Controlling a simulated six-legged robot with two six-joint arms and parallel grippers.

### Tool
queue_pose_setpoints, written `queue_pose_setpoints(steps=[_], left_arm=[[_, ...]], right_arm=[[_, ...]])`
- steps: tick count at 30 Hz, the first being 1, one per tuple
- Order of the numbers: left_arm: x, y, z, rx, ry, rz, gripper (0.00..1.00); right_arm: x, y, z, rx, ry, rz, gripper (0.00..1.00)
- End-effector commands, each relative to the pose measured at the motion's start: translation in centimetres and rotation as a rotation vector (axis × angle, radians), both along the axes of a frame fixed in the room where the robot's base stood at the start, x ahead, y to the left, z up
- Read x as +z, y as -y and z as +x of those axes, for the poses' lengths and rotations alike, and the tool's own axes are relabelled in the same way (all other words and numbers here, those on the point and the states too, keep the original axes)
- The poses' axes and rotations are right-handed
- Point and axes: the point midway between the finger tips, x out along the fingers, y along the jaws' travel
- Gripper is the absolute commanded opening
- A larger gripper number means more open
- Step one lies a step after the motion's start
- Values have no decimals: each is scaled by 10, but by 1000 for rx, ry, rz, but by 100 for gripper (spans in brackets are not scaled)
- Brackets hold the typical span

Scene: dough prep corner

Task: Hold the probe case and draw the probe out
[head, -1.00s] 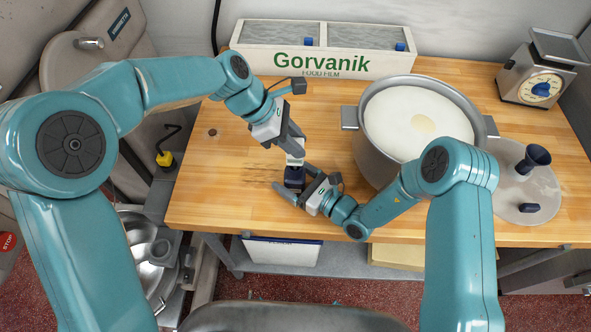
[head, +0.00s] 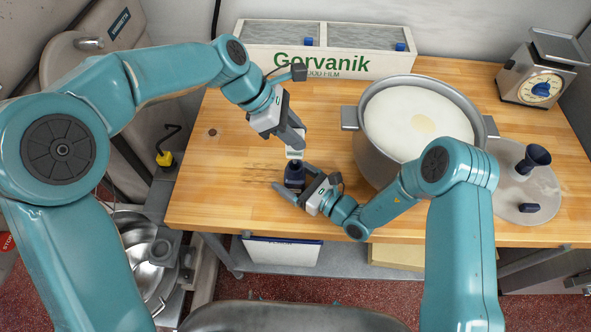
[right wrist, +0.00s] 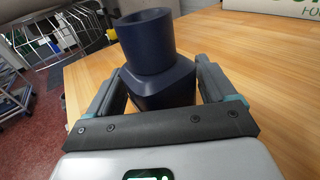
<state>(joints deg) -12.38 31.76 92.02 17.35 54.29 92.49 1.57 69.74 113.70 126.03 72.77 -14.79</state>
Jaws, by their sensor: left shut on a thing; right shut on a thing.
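The dark navy probe case (head: 294,180) stands upright on the wooden table near its front edge. My right gripper (head: 291,192) is shut around its lower body. In the right wrist view the case (right wrist: 160,85) sits between both fingers, with its round neck pointing up. My left gripper (head: 297,142) is above the case and shut on the probe, whose pale part (head: 294,153) shows just below the fingertips. The probe's lower end is too small to make out, and I cannot tell in the head view whether it still touches the case. No probe shows above the neck in the right wrist view.
A large pot (head: 375,150) of dough stands right of the grippers. A film box (head: 260,58) is at the back. The table left of the case is clear.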

Motion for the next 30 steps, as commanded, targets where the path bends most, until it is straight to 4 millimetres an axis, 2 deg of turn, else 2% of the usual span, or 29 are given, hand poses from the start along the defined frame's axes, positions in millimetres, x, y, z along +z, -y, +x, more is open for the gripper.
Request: queue_pose_setpoints(steps=[24, 30], left_arm=[[45, 0, 0, -1, 2, 0, 0], [48, 0, 0, -1, 0, 0, 0]], right_arm=[[-1, 0, -1, 1, -3, -1, 48], [-1, 0, -1, 1, -3, -2, 48]])
